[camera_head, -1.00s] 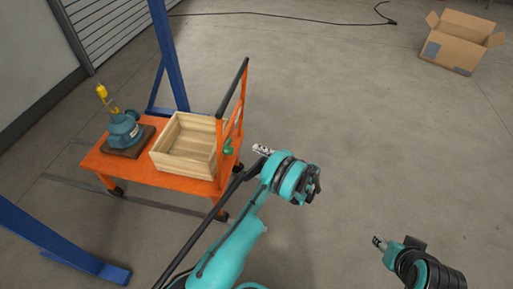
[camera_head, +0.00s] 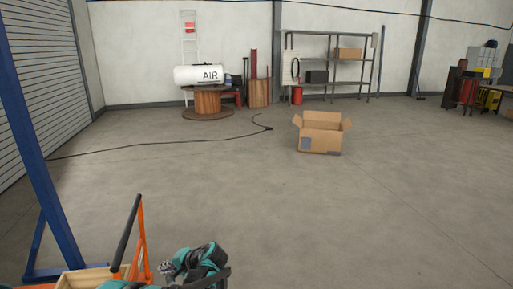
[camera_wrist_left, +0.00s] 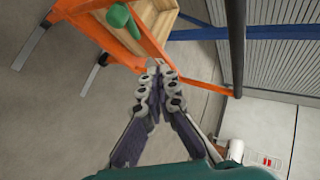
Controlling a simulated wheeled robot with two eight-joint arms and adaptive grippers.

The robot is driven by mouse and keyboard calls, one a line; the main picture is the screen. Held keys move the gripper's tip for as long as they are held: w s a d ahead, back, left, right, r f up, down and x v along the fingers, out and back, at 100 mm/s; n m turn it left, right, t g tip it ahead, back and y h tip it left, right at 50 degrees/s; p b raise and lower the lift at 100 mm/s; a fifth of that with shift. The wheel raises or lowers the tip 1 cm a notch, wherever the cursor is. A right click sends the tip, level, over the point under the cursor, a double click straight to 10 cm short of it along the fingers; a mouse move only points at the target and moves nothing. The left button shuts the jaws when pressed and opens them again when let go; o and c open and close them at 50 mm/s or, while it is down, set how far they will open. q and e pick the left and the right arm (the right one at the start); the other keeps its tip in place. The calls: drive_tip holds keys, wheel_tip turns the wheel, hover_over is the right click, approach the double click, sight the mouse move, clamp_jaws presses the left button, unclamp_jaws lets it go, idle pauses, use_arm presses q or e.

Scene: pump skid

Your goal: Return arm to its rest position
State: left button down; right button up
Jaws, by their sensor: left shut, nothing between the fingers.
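My left gripper (camera_head: 168,268) shows at the bottom of the head view, with my teal and black wrist beside it. In the left wrist view its fingers (camera_wrist_left: 156,70) meet at the tips, shut with nothing between them. The gripper is just right of the orange cart (camera_head: 142,245), apart from it as far as I can tell. Most of my left arm is below the head view. My right arm and gripper are out of view.
A wooden crate (camera_head: 82,278) sits on the cart, mostly cut off; a black handle bar (camera_head: 127,235) rises there. A blue post (camera_head: 27,135) stands at left. An open cardboard box (camera_head: 320,142) stands on the floor ahead.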

use_arm(q)
drive_tip(key=s+d+r+n+t+h, duration=0.1)
drive_tip(key=s+d+r+h, duration=0.1)
drive_tip(key=s, duration=0.7)
drive_tip(key=s+d+r+n+t+h, duration=0.1)
drive_tip(key=s+d+r+h, duration=0.1)
drive_tip(key=s+d+h, duration=0.3)
drive_tip(key=s+d+r+n+t+h, duration=0.1)
drive_tip(key=s+d, duration=0.5)
drive_tip(key=s, duration=0.8)
drive_tip(key=shift+d+r+n+h, duration=0.15)
drive_tip(key=shift+r+n+h, duration=0.35)
drive_tip(key=shift+h, duration=0.7)
